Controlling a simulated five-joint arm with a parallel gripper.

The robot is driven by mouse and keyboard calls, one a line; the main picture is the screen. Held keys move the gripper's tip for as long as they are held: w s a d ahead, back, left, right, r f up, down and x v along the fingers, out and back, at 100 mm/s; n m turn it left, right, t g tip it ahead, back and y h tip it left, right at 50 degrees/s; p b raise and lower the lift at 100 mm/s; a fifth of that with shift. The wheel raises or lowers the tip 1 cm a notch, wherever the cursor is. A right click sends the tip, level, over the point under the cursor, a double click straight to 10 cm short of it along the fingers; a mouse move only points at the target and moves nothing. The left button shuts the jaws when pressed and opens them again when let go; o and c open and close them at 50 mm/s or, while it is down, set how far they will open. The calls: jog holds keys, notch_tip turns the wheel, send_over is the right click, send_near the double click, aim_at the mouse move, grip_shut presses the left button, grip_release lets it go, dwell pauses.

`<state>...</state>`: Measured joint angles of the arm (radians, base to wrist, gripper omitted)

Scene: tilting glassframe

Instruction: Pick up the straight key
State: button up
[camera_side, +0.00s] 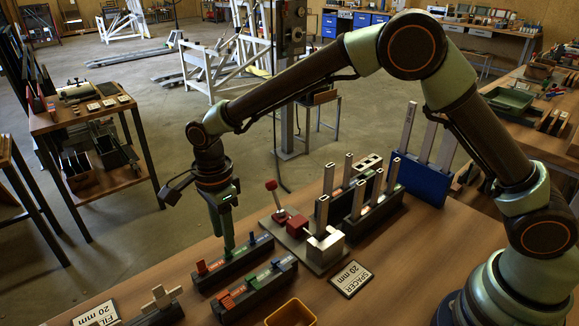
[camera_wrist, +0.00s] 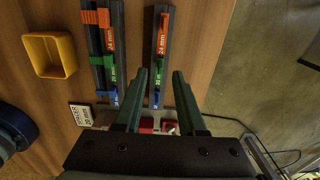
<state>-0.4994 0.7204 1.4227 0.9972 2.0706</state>
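Two dark racks hold coloured pieces with mm labels. The far rack (camera_side: 223,272), also in the wrist view (camera_wrist: 153,100), carries narrow red-orange (camera_wrist: 163,22), green and blue (camera_wrist: 155,97) pieces. The near rack (camera_side: 246,299) carries orange (camera_wrist: 96,17), green (camera_wrist: 101,60) and blue pieces with wider, stepped tops. None is marked straight key; I cannot tell which one it is. My gripper (camera_wrist: 162,76) is open and points down at the far rack. In the wrist view the blue end of this rack shows between the fingers; nothing is held.
A metal fixture (camera_side: 325,250) with red blocks stands right of the racks, beside black holders with upright bars (camera_side: 376,188). A yellow bin (camera_side: 291,313) sits at the front, a spacer card (camera_side: 351,279) right of it. A pale piece (camera_side: 160,296) stands front left. Bare wood lies between.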

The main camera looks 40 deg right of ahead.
aim_at(228, 254)
notch_tip(228, 254, down, 5)
jog(key=shift+d+r, duration=0.1)
jog(key=shift+d, duration=0.05)
grip_shut()
